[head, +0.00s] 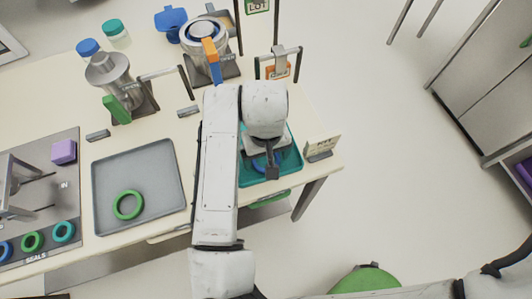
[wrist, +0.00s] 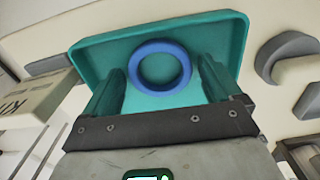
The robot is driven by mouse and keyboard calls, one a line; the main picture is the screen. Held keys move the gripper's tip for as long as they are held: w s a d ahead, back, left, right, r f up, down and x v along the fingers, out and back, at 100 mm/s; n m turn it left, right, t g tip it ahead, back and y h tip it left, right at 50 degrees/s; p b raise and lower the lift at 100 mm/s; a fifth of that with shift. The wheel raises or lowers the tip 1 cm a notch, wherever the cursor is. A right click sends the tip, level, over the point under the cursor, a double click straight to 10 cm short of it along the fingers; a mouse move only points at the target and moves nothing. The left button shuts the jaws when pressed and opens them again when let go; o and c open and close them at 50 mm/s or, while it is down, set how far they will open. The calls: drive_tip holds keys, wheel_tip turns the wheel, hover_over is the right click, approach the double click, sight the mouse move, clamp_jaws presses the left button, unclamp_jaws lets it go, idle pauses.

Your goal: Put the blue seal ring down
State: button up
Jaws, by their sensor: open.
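The blue seal ring (wrist: 160,46) lies flat in the teal tray (wrist: 100,52), between my gripper's two fingers in the wrist view. My gripper (wrist: 163,74) is open, with a gap between each finger and the ring. In the head view my gripper (head: 271,172) is over the teal tray (head: 291,160) at the table's right end. Only a small part of the blue ring (head: 259,163) shows there, as my arm and gripper hide the rest.
A grey tray (head: 160,170) with a green ring (head: 128,205) lies to the left. A lettered box (head: 321,148) stands right of the teal tray. A metal fixture with an orange part (head: 209,47) stands behind. Several rings sit on the seals panel at the far left.

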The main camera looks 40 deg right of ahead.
wheel_tip(320, 180, up, 12)
idle(0.4)
